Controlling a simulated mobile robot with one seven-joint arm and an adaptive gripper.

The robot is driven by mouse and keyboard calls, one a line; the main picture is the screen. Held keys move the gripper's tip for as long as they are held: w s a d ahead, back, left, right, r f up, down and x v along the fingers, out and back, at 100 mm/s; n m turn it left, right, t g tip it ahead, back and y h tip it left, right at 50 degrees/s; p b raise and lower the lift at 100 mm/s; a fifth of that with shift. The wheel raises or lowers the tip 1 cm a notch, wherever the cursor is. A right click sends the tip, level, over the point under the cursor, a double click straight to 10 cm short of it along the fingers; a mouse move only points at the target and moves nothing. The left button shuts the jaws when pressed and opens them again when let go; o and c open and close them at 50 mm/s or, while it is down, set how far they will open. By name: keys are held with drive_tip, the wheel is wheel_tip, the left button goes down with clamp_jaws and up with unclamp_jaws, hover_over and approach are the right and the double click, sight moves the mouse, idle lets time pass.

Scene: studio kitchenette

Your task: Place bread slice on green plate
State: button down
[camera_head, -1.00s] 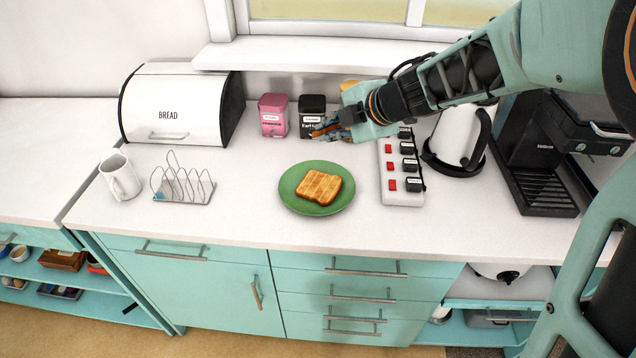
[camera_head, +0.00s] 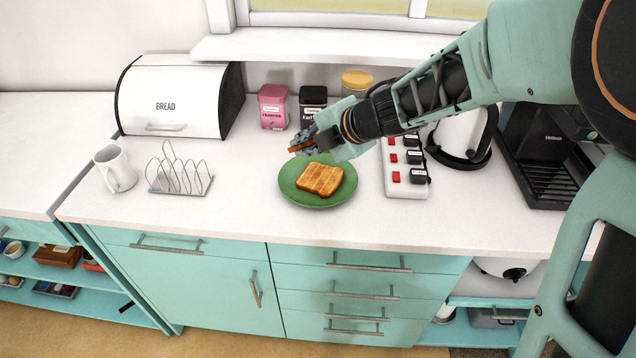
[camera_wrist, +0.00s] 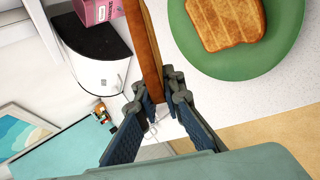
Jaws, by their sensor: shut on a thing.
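A toasted bread slice (camera_head: 320,179) lies flat on the green plate (camera_head: 290,192), near the front of the white counter. Both also show in the wrist view, the slice (camera_wrist: 228,22) on the plate (camera_wrist: 262,62) at the upper right. My gripper (camera_head: 301,146) is above the counter just behind the plate, towards its left. It is shut on a second bread slice (camera_wrist: 147,50), which shows edge-on as a thin brown strip between the fingers (camera_wrist: 160,92). The held slice is above and apart from the plate. My gripper covers part of the counter behind the plate.
A silver toast rack (camera_head: 180,178) and white mug (camera_head: 116,168) stand left of the plate. The white bread bin (camera_head: 170,100) and pink tin (camera_head: 272,108) are behind. A switched power strip (camera_head: 404,168) and kettle (camera_head: 462,135) are right. The counter in front is clear.

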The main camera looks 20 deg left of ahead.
drive_tip(key=shift+f+b, duration=2.9)
drive_tip(key=shift+f, duration=0.45)
drive_tip(key=c, duration=2.2)
unclamp_jaws()
drive_tip(key=shift+r, duration=0.1)
drive_tip(key=p+v, duration=0.5)
drive_tip(key=v, duration=0.3)
wheel_tip(320, 180, up, 8)
drive_tip(key=s+d+p, duration=0.1)
drive_tip(key=d+p, duration=0.1)
drive_tip(key=p, duration=0.6)
drive_tip(key=shift+p, duration=0.35)
